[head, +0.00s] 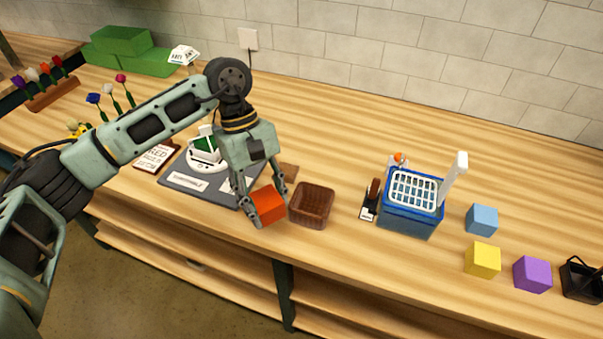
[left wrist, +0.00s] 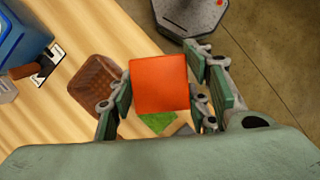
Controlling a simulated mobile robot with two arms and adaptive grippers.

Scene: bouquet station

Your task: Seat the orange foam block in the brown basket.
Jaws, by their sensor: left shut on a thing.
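The orange foam block (head: 268,204) is a red-orange cube held between the fingers of my left gripper (head: 270,204). In the left wrist view the block (left wrist: 159,83) sits between the two finger pads of the left gripper (left wrist: 158,88). The brown basket (head: 313,205) is a small woven, open-topped box on the table, just right of the block in the head view. It looks empty. In the left wrist view the basket (left wrist: 93,88) lies left of the block, partly behind a finger. The block is beside the basket, not over it. My right gripper is in neither view.
A blue crate (head: 408,222) with a white grid stands right of the basket, with a dark-handled tool (head: 371,200) between them. Blue (head: 481,219), yellow (head: 482,260) and purple (head: 532,274) cubes lie farther right.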

